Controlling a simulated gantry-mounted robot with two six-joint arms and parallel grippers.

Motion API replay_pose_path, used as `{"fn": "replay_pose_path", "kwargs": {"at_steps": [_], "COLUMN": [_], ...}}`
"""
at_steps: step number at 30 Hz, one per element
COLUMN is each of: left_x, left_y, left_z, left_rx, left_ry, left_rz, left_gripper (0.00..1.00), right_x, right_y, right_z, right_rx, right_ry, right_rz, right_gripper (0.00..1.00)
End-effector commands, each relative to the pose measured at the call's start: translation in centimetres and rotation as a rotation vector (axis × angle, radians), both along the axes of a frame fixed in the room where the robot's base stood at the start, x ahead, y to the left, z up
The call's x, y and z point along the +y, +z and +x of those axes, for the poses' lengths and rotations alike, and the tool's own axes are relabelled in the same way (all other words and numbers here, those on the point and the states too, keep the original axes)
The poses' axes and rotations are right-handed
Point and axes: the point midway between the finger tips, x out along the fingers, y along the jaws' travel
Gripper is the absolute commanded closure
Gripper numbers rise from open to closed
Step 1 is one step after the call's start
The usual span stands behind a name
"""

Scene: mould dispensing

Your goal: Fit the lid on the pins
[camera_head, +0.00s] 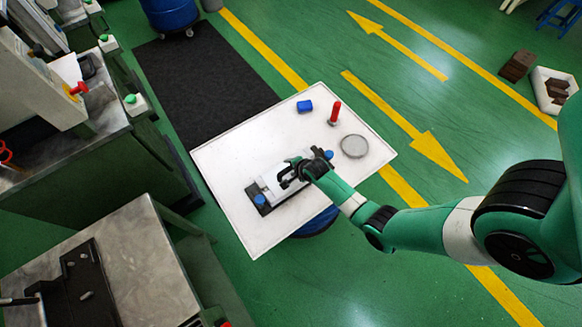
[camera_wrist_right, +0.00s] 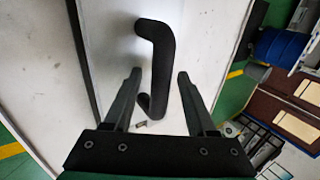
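A pale grey metal lid (camera_head: 268,187) with a black handle (camera_head: 286,178) lies over a dark mould base (camera_head: 262,209) on the white table. The base has a blue knob (camera_head: 260,199) near its left end and another (camera_head: 328,155) near its right end. My right gripper (camera_head: 296,168) is at the handle. In the right wrist view the black handle (camera_wrist_right: 157,55) stands between the two fingers, with visible gaps on both sides, so the gripper is open around it. The pins are hidden, and I cannot tell whether the lid sits on them. My left gripper is out of view.
The table's front right is bare. A machine bench (camera_head: 95,120) stands at the left, apart from the table.

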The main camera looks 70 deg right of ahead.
Motion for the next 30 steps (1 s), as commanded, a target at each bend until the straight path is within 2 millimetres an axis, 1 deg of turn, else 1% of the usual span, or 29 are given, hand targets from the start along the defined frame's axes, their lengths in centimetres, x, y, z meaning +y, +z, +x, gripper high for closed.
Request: {"fn": "replay_pose_path", "kwargs": {"at_steps": [6, 8, 10, 14, 17, 18, 21, 25, 30], "left_x": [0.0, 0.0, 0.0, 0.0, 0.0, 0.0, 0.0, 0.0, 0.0], "left_y": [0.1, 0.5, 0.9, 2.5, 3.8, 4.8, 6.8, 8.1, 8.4], "left_z": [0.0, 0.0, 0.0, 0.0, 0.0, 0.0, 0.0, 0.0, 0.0], "left_rx": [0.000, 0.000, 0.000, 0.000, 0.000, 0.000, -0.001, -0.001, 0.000], "left_ry": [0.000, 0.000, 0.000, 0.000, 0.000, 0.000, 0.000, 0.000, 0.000], "left_rz": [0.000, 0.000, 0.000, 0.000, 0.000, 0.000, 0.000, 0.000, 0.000], "left_gripper": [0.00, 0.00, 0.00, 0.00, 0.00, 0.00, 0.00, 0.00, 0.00], "right_x": [0.0, 0.0, 0.3, 1.0, 1.8, 2.2, 2.8, 3.4, 3.7], "right_y": [0.1, 0.5, 1.1, 3.6, 5.9, 6.9, 8.8, 10.1, 10.4], "right_z": [0.0, 0.0, -0.4, -1.6, -2.8, -3.3, -4.3, -5.2, -5.6], "right_rx": [0.000, 0.000, 0.001, -0.001, -0.001, 0.001, 0.002, 0.001, 0.000], "right_ry": [0.000, 0.000, 0.000, 0.000, 0.000, 0.001, 0.001, 0.001, 0.001], "right_rz": [0.000, 0.000, 0.001, -0.001, -0.001, 0.000, 0.001, 0.000, 0.000], "right_gripper": [0.43, 0.43, 0.43, 0.43, 0.43, 0.43, 0.43, 0.43, 0.43]}}
